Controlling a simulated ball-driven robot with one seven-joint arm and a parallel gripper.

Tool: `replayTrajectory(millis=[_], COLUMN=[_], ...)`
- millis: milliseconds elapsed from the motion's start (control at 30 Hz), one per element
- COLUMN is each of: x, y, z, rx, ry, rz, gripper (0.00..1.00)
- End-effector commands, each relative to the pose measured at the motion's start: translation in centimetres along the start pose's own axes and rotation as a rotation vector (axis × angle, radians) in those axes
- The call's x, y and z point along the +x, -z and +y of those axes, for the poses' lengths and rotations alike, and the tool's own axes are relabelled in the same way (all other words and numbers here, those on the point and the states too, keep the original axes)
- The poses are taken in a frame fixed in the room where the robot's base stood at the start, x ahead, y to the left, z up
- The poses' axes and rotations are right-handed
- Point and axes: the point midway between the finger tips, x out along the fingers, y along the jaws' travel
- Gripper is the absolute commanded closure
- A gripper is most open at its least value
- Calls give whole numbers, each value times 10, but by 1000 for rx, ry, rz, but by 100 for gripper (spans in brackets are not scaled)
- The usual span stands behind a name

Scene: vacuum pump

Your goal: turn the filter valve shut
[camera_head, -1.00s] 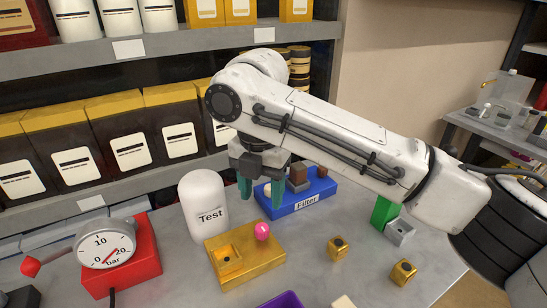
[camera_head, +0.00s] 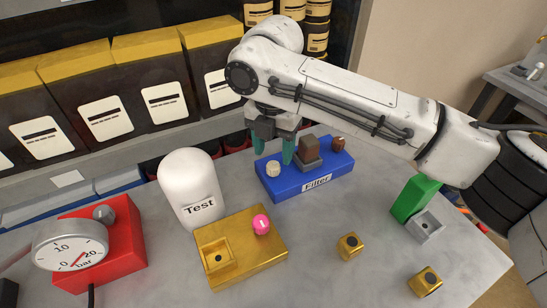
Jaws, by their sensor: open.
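The blue block labelled "Filter" (camera_head: 290,191) lies on the table right of centre in the head view. On it stand a cream round knob (camera_head: 273,170) at the left, a brown block (camera_head: 310,148) in a grey holder in the middle, and a small reddish-brown piece (camera_head: 338,143) at the right. I cannot tell which of these is the valve. My gripper (camera_head: 274,156) points down at the filter block's back left, its teal fingers apart and empty. The right finger overlaps the block in the picture, close to the cream knob and grey holder. Contact cannot be told.
A red gauge unit (camera_head: 124,245) is at left. Gold cubes (camera_head: 350,246) and a green piece (camera_head: 414,198) are at right. Shelves stand behind.

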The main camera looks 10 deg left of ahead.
Motion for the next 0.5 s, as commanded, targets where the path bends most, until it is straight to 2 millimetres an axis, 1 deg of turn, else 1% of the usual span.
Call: replayTrajectory(millis=[33,100,200,300,500], x=[8,18,29,36,39], y=[0,0,0,0,0], z=[0,0,0,0,0], rx=[0,0,0,0,0], ry=[1,2,1,0,-1], rz=[1,0,1,1,0], gripper=[44,44,44,44,44])
